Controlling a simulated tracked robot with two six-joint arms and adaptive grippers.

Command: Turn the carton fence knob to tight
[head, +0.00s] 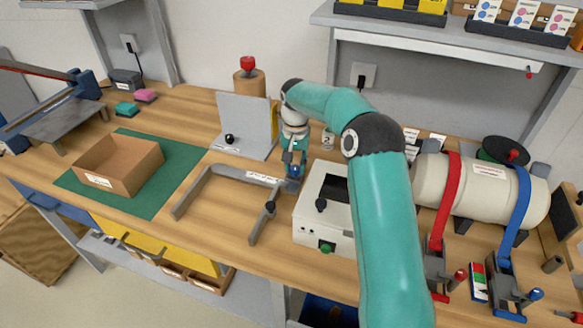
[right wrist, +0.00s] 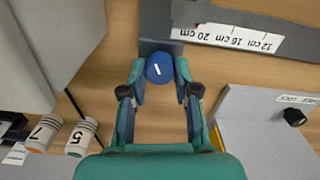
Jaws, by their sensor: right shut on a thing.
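The carton fence (head: 215,172) is a grey U-shaped frame on the bench, with a white centimetre scale on its back bar. It also shows in the right wrist view (right wrist: 245,36). Its blue round knob (right wrist: 158,68) sits at the end of the scale bar and has a short, slanted white mark. My right gripper (head: 293,170) reaches down to that end of the bar. In the right wrist view its two fingertips (right wrist: 160,72) are shut on either side of the knob. No tight or loose marking is readable. My left gripper is not in view.
An open brown carton (head: 120,165) lies on a green mat (head: 170,188) at the left. A grey upright plate (head: 245,120) stands behind the fence. A white box with a green knob (head: 326,248) is close on the right. A strapped cream cylinder (head: 480,187) lies farther right.

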